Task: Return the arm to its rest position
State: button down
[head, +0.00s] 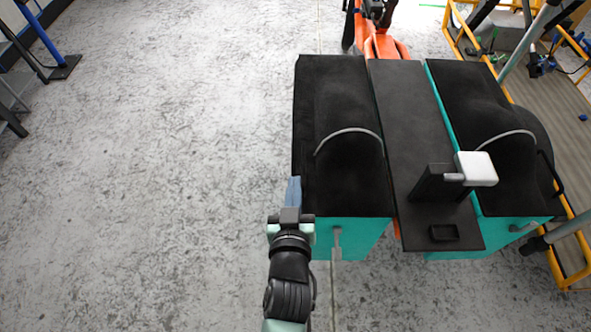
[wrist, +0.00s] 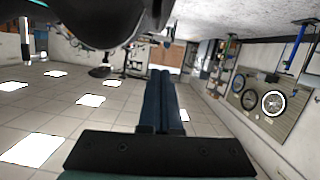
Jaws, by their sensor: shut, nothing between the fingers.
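My gripper (head: 293,190) is at the left front corner of the cargo bike's boxes in the head view, with its blue fingers pointing away from my body. In the wrist view its two dark blue fingers (wrist: 160,100) lie side by side, closed together with nothing between them. My arm comes up from the bottom of the head view. I cannot tell whether the fingers touch the box beside them.
The cargo bike has a teal left box (head: 350,232) and right box (head: 465,250) with black covers, and a black deck (head: 410,130) between them holding a white-topped block (head: 476,168). A yellow-framed cart (head: 566,230) stands at right. The floor (head: 150,180) at left is clear.

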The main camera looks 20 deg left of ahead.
jog(key=shift+s+d+r, duration=0.15)
jog(key=shift+s, duration=0.4)
